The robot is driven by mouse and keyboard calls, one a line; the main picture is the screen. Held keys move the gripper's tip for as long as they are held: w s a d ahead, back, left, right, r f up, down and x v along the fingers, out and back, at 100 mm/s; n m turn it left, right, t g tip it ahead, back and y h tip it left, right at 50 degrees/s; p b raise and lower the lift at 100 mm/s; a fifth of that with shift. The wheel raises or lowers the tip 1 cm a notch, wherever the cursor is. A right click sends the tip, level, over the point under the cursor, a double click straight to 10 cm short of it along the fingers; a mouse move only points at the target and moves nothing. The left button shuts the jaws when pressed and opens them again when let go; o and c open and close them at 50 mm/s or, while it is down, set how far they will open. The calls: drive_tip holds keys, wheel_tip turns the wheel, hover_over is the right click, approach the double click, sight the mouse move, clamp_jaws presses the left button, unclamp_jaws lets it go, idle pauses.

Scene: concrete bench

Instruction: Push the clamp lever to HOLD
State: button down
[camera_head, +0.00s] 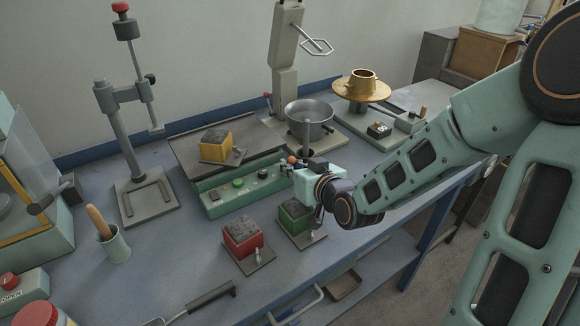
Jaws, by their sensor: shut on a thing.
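My gripper (291,167) is at the right end of a green control box (222,197), on the blue bench. Its fingers are closed around a small lever with an orange-red knob (292,160), which looks like the clamp lever. The knob shows just above the fingers. The lever's shaft and base are mostly hidden by my gripper and wrist. No HOLD mark can be read, so I cannot tell which position the lever is in.
Red (243,239) and green (294,217) blocks with dark tops stand in front of the box, the green one close to my wrist. A yellow block (215,147) sits behind it. A metal bowl (309,116) and grey post (283,55) stand behind my gripper.

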drive_tip(key=shift+w+r, duration=0.1)
drive_tip(key=shift+r, duration=0.05)
drive_tip(key=c, duration=1.9)
unclamp_jaws()
drive_tip(key=shift+c, duration=0.2)
drive_tip(key=r+g+p, duration=0.1)
drive_tip(key=p, duration=0.1)
drive_tip(key=shift+w+a+h+p, duration=0.1)
drive_tip(key=shift+a+h+p, duration=0.05)
drive_tip(key=shift+h+p, duration=0.2)
drive_tip(key=shift+w+a+g+h+p, duration=0.2)
drive_tip(key=shift+g+h+p, duration=0.25)
drive_tip(key=shift+g, duration=0.4)
drive_tip(key=shift+w+a+g+h+p, duration=0.2)
drive_tip(key=shift+g+h+p, duration=0.25)
drive_tip(key=shift+g, duration=0.4)
drive_tip(key=shift+n, duration=0.3)
drive_tip(key=shift+w+r+g+h, duration=0.1)
drive_tip(key=shift+w+g+h, duration=0.05)
drive_tip(key=shift+g+h, duration=0.25)
